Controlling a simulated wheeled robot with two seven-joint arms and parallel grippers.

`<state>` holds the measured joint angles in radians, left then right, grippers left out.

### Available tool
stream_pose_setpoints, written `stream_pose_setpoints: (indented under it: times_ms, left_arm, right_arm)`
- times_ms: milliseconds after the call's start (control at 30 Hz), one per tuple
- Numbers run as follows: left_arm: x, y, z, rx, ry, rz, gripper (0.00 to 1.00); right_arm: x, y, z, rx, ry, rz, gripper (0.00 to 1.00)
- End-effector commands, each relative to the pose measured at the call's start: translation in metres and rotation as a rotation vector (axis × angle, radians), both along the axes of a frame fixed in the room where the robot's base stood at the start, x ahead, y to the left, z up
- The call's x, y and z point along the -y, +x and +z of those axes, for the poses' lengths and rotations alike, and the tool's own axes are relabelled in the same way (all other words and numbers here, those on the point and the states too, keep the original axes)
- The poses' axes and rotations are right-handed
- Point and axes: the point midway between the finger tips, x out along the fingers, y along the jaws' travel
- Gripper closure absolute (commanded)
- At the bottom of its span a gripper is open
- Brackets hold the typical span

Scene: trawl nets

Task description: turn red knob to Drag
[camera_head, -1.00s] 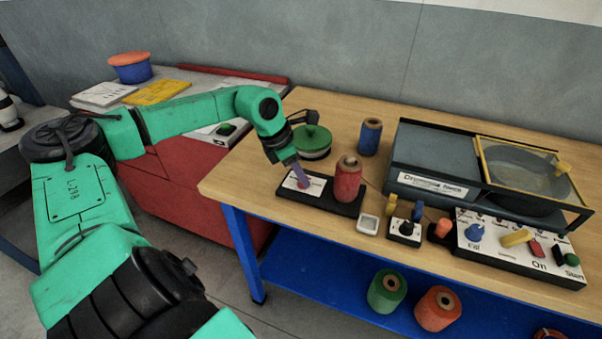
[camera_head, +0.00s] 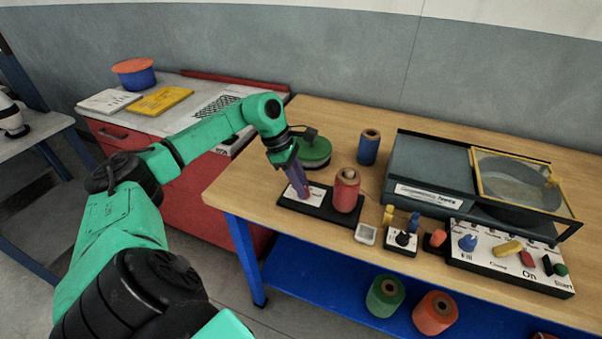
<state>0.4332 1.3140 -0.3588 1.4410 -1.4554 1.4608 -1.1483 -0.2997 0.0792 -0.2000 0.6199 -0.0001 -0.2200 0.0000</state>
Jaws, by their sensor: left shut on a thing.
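A low black base (camera_head: 325,208) with a white label plate (camera_head: 318,192) lies near the left front of the wooden table. My left gripper (camera_head: 302,189) points down onto the label plate and is shut on a small red knob there. The fingers hide most of the knob, so its pointing direction cannot be told. The label's text is too small to read. My right gripper is not in view.
A red spool (camera_head: 346,190) stands on the same base, just right of the gripper. A green round-lidded item (camera_head: 314,150) and a blue spool (camera_head: 369,147) stand behind. Small switch boxes (camera_head: 401,240) and a control panel (camera_head: 512,260) are to the right.

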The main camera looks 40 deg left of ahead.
Motion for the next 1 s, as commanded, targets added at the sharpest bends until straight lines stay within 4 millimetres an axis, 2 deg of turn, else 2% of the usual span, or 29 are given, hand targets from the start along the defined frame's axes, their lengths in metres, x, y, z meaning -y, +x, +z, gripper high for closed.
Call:
stream_pose_setpoints:
  times_ms: [367, 400, 433, 467, 833, 1000]
  left_arm:
    - [0.0, 0.0, 0.0, 0.002, 0.001, -0.002, 1.0]
    - [0.0, 0.0, 0.0, 0.002, 0.001, -0.002, 0.57]
    - [0.0, 0.0, 0.0, 0.002, 0.001, -0.002, 0.45]
    - [0.0, 0.0, 0.0, 0.002, 0.001, -0.002, 0.39]
    - [-0.002, 0.0, 0.004, 0.002, 0.002, -0.002, 0.39]
    - [-0.012, -0.005, 0.029, 0.005, 0.003, -0.001, 0.39]
  right_arm:
    - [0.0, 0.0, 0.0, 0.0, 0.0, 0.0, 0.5]
    - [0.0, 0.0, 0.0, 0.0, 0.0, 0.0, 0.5]
    - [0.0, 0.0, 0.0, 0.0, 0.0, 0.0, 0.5]
    - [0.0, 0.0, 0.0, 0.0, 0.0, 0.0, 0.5]
    - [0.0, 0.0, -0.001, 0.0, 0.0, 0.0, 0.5]
    - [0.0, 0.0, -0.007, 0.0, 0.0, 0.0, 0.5]
